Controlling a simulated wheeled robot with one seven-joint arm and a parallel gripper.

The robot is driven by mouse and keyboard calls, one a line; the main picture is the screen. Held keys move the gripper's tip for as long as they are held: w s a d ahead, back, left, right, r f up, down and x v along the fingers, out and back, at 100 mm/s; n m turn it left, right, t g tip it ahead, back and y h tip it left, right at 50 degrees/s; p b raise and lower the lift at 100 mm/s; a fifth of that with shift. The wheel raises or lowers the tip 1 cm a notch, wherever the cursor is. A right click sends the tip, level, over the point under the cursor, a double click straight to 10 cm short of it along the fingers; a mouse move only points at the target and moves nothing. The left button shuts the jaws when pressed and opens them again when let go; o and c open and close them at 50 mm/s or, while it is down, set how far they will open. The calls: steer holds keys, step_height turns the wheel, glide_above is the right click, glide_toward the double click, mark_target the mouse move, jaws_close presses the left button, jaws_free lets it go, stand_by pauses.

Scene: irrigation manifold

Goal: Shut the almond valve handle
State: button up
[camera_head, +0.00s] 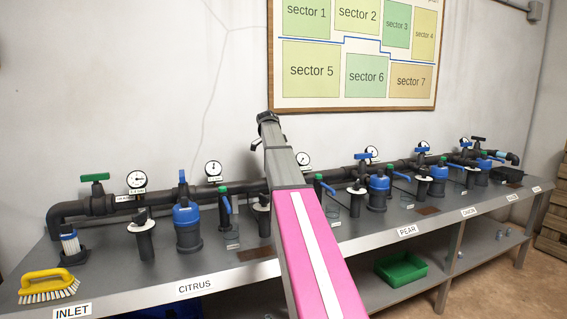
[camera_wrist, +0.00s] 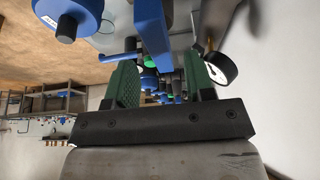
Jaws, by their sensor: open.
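My gripper (camera_wrist: 160,62) shows in the wrist view, open, with green-padded fingers apart. A blue bar-shaped handle (camera_wrist: 152,28) is large at the top of that view, in line with the gap between the fingers; I cannot tell whether it touches them. In the head view my gripper is hidden behind my arm. A blue lever handle (camera_head: 226,204) hangs just left of my arm, and another (camera_head: 328,189) is just right of it.
The dark manifold pipe (camera_head: 228,189) runs along the grey bench (camera_head: 150,285). Blue filters (camera_head: 187,228) and gauges (camera_head: 213,168) stand close together. In the wrist view a gauge (camera_wrist: 221,68) is right of the fingers and a blue body (camera_wrist: 70,12) upper left. A yellow brush (camera_head: 48,284) lies front left.

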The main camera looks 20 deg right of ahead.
steer(key=v, duration=0.7)
steer(key=shift+r, duration=0.2)
step_height(320, 180, up, 3)
stand_by(0.5)
steer(key=shift+s, duration=0.1)
